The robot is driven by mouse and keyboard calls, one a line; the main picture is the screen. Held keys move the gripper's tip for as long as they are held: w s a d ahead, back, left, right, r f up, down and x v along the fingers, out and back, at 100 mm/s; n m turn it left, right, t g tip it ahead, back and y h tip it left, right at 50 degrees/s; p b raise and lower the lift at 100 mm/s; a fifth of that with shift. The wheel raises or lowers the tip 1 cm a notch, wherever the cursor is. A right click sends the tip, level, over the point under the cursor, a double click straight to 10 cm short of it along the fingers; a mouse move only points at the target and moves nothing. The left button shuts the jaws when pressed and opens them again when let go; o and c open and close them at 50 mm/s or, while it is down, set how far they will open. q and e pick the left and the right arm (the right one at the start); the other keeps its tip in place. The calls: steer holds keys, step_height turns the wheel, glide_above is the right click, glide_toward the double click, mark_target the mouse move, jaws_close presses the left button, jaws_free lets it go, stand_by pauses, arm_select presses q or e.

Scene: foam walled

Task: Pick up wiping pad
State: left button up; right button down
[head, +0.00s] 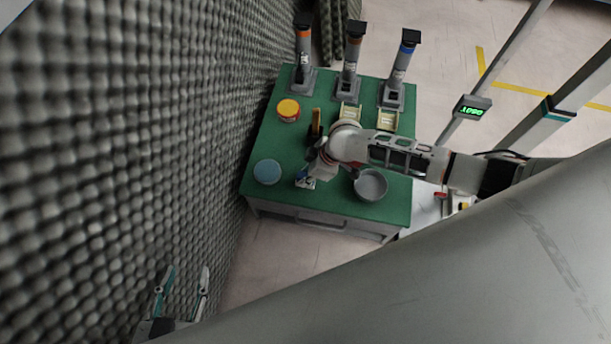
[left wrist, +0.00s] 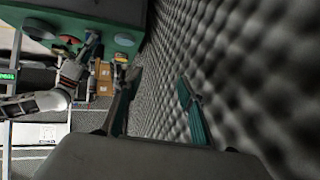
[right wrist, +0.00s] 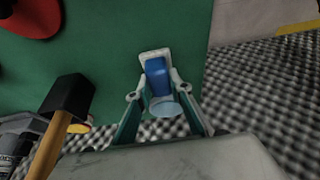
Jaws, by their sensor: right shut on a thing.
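The wiping pad, a white block with a blue upper part, shows near the front of the green table in the head view (head: 305,183). In the right wrist view the wiping pad (right wrist: 156,72) sits between my fingers. My right gripper (head: 313,173) reaches in from the right and is shut on it; its fingers also show in the right wrist view (right wrist: 158,90). Whether the pad touches the table is hard to tell. My left gripper (head: 185,272) is open and empty, low beside the foam wall, away from the table; it also shows in the left wrist view (left wrist: 158,82).
The green table (head: 285,205) holds a pale blue disc (head: 267,172), a grey bowl (head: 371,185), a yellow-lidded tin (head: 288,110) and a hammer (right wrist: 70,105). Several upright grey devices stand at the back. The foam wall (head: 120,150) runs close along the left.

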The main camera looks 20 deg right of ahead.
mark_target(305, 174)
steer(key=r, duration=0.1)
steer(key=r+p, duration=0.1)
steer(key=r, duration=0.1)
steer(key=r+p, duration=0.1)
steer(key=r, duration=0.1)
steer(key=shift+w+r, duration=0.15)
steer(key=shift+w, duration=0.2)
arm_select(q)
steer(key=shift+s+a+y+p, duration=0.35)
steer(key=shift+a+p, duration=0.5)
steer(key=shift+p, duration=0.6)
steer(key=shift+s+a+y+p, duration=0.25)
steer(key=shift+s+a+p, duration=0.2)
steer(key=shift+a+p, duration=0.65)
arm_select(e)
step_height(305, 174, up, 15)
steer(key=shift+s+p, duration=0.3)
steer(key=shift+s, duration=0.05)
arm_select(q)
steer(key=shift+d, duration=0.3)
arm_select(e)
steer(key=c, duration=2.8)
jaws_free()
steer(key=shift+f, duration=0.2)
arm_select(q)
steer(key=shift+g, duration=0.3)
